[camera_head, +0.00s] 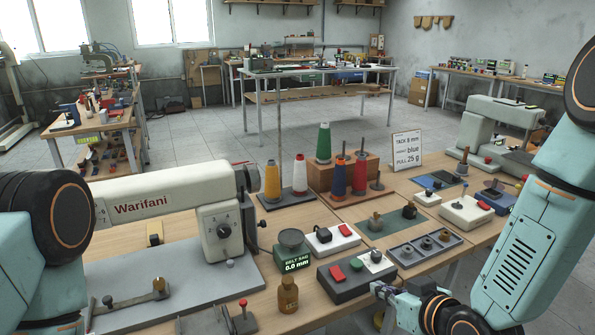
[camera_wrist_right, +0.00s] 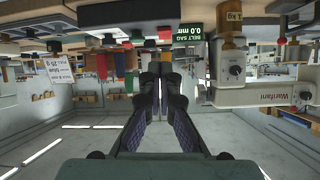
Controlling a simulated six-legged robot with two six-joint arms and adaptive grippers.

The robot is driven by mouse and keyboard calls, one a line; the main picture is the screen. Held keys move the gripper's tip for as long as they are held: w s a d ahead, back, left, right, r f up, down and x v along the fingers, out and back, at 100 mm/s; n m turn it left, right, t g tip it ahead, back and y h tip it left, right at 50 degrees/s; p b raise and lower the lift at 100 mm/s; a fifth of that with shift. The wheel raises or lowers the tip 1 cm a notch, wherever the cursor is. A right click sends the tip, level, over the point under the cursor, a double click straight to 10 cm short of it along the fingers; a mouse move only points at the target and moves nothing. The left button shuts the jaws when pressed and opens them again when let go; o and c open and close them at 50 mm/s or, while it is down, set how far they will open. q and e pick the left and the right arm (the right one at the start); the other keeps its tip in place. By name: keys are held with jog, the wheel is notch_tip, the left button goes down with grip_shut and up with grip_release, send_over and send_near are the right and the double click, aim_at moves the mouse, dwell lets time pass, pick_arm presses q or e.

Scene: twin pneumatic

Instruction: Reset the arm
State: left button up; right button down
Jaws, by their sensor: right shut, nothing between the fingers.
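My right arm comes in from the right in the head view. Its gripper (camera_head: 384,292) is low at the front edge of the workbench, beside the dark grey block with a red button, and it looks empty. In the right wrist view, which is upside down, the two dark fingers (camera_wrist_right: 160,78) lie together with nothing between them. My left arm fills the left edge of the head view, in front of the white Warifani sewing machine (camera_head: 150,205). I do not make out its gripper.
The workbench holds thread cones, including a green one (camera_head: 323,143), a grey parts tray (camera_head: 425,247), a brass weight (camera_head: 288,295), a belt sag display (camera_head: 296,265) and a sign (camera_head: 407,150). A second grey machine (camera_head: 490,130) stands at the right. The floor (camera_head: 220,150) behind is mostly clear.

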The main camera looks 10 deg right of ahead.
pick_arm(q)
notch_tip(320, 180, down, 3)
jog(key=b, duration=0.3)
pick_arm(e)
jog(key=s+f+m+g+h, duration=0.1)
jog(key=s+f+g, duration=0.3)
jog(key=s+f, duration=0.3)
jog(key=s+d+f+m+g+h, duration=0.1)
jog(key=s+f+g, duration=0.2)
jog(key=s+f, duration=0.5)
jog(key=s+d+f+m+g+h, duration=0.1)
jog(key=s+f+g, duration=0.3)
jog(key=s, duration=1.2)
notch_tip(320, 180, down, 3)
jog(key=shift+f+g+h, duration=0.2)
jog(key=shift+g+h, duration=0.1)
jog(key=shift+h, duration=0.1)
pick_arm(q)
jog(key=shift+c, duration=0.2)
